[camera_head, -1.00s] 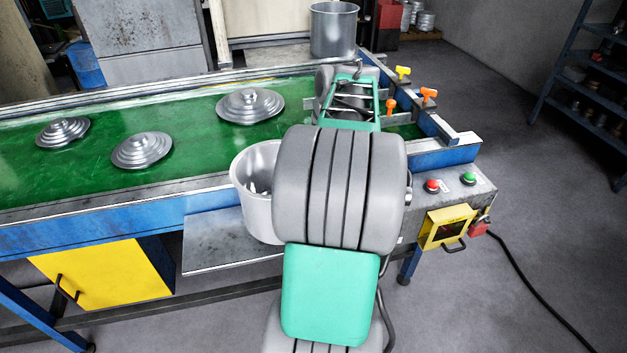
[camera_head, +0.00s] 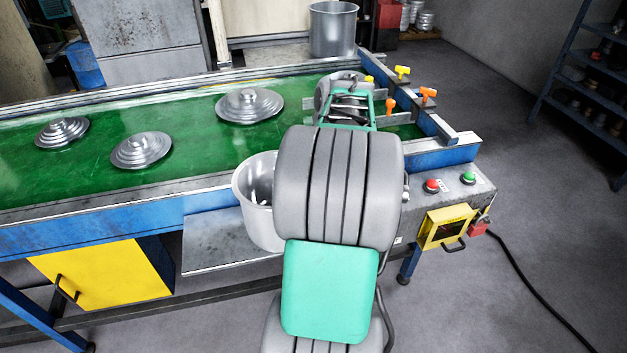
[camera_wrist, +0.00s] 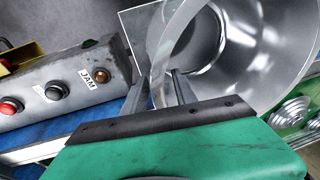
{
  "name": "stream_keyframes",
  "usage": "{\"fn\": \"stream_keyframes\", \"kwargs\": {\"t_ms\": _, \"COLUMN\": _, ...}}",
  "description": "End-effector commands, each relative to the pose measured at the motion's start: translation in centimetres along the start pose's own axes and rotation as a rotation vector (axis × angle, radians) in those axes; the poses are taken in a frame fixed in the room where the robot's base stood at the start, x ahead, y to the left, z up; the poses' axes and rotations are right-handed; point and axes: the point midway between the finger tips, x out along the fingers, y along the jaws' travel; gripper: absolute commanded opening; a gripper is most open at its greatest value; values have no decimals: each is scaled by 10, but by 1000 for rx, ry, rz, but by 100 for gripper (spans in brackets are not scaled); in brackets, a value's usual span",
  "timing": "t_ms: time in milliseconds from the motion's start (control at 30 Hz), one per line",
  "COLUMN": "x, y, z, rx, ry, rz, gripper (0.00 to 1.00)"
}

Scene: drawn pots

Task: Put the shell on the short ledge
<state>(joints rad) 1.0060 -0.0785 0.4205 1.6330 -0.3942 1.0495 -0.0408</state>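The shell, an open silver metal pot (camera_head: 252,215), is at the front edge of the conveyor, partly hidden by my arm in the head view. It fills the upper right of the wrist view (camera_wrist: 268,55). My gripper (camera_wrist: 160,92) is shut on its wall near the rim, one finger inside and one outside. My arm hides the gripper in the head view. The short ledge, a flat grey plate (camera_head: 212,243), juts from the conveyor's front side. The shell overlaps its right part in the head view; I cannot tell whether they touch.
Several stepped metal lids (camera_head: 142,149) lie on the green belt (camera_head: 75,175). Another metal pot (camera_head: 333,30) stands at the back. A panel with red and green buttons (camera_head: 449,184) is at the right end. The ledge's left part is bare.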

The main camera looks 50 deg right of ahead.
Motion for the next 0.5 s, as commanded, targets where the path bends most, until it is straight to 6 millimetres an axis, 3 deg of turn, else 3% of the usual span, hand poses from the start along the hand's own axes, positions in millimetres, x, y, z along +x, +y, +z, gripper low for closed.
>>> {"fn": "stream_keyframes", "kwargs": {"t_ms": 167, "x": -15, "y": 0, "z": -2, "rx": 1, "ry": 3, "rz": 0, "gripper": 34}}
{"fn": "stream_keyframes", "kwargs": {"t_ms": 500, "x": -101, "y": 0, "z": -2, "rx": 1, "ry": 2, "rz": 1, "gripper": 34}}
